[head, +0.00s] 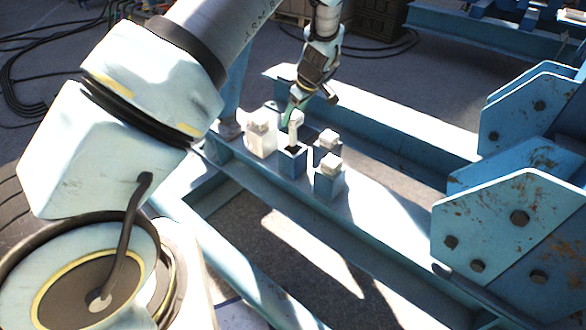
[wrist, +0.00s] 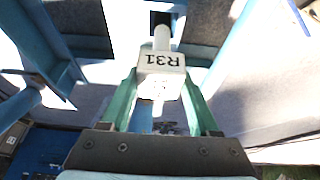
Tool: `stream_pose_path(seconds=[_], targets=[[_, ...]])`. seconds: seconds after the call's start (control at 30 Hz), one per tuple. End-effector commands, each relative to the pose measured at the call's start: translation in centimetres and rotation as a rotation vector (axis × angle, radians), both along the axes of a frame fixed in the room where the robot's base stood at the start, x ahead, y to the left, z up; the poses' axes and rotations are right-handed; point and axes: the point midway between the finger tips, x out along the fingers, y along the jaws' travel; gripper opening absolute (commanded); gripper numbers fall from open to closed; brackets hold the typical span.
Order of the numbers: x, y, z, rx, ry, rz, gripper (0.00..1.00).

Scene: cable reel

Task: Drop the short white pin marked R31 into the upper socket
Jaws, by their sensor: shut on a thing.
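My gripper (wrist: 160,80) is shut on the white pin marked R31 (wrist: 161,62), with one green finger on each side of its square head. In the wrist view the label reads upside down and the round shaft points away from me, towards a dark opening. In the head view my gripper (head: 300,102) holds the pin (head: 295,119) upright above a blue square socket (head: 292,162) with a dark top. I cannot tell whether the shaft tip is inside it. Two other blue sockets carry white-headed pins, one at the front right (head: 329,184) and one behind (head: 327,141).
A white block (head: 260,139) stands close left of the socket under the pin. All stand on a light blue beam (head: 375,212). Rusty blue bracket plates (head: 510,225) rise at the right. The beam's right part is clear.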

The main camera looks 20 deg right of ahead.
Motion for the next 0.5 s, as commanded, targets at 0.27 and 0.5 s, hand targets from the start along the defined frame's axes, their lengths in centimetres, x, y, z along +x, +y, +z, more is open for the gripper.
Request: stream_pose_path(seconds=[0.27, 0.5], targets=[[0.1, 0.0, -0.1, 0.000, -0.001, 0.000, 0.00], [0.1, 0.1, -3.5, 0.003, 0.000, -0.001, 0.00]])
